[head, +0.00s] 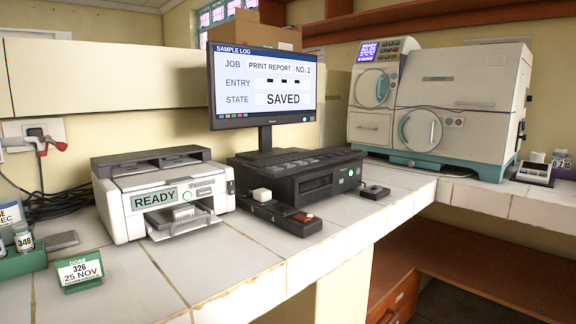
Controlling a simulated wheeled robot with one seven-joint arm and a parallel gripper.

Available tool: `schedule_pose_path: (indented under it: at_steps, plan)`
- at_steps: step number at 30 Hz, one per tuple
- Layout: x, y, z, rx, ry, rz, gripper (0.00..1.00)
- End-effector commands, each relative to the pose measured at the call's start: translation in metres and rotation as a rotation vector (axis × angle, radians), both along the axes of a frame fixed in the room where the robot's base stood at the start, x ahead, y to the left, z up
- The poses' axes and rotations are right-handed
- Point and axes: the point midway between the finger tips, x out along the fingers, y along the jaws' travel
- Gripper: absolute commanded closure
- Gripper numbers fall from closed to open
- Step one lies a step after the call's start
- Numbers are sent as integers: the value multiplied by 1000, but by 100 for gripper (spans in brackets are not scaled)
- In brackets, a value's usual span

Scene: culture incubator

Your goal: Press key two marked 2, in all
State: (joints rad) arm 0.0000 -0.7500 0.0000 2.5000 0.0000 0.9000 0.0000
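No key with a readable 2 shows in the head view. A low black key strip (280,211) lies on the white counter in front of a black box-shaped unit (318,184). It carries a pale raised key or block (262,195) at its left end and a small red part (303,217) at its right end. Any marks on them are too small to read. My gripper is not in view.
A white printer (165,195) showing READY stands left of the strip. A black mouse-like item (375,191) lies to its right. A white and teal incubator-like machine (440,105) with a small keypad (390,50) stands at the back right. The front counter strip (220,265) is clear.

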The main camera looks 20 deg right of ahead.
Motion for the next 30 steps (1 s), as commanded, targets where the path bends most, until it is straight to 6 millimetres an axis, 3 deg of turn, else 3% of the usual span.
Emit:
schedule_pose_path:
  at_steps: [1, 6, 30]
  plan:
    - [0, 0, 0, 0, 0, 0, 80]
    - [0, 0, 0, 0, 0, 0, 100]
    - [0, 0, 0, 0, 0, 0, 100]
